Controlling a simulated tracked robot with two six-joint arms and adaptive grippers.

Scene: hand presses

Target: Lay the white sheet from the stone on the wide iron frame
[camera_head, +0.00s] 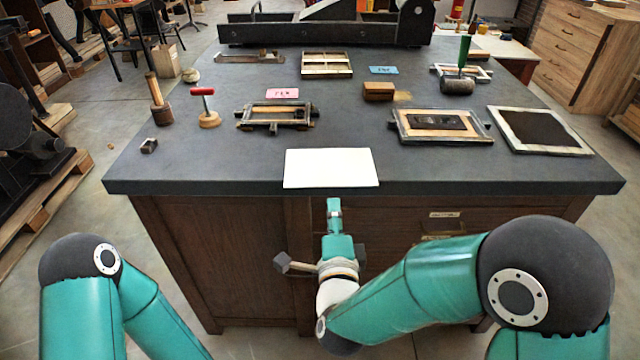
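The white sheet (331,168) lies flat at the front edge of the dark stone top (220,160), its near edge at or slightly over the stone's edge. A wide frame with grey metal-looking edges and side lugs (440,142) lies to the right, with a dark panel in its opening. A smaller, similar frame (275,125) lies left of it, behind the sheet. My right gripper (334,203) points at the sheet from just in front of the stone, with a small gap seen between them. Its fingers are too small to judge. My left gripper is out of view.
A white-edged dark panel (540,130) lies at the far right. A wooden block (378,91), a red-handled tool (208,110) and a wooden mallet (160,105) stand on the stone. The stone is bare between the sheet and the wide frame.

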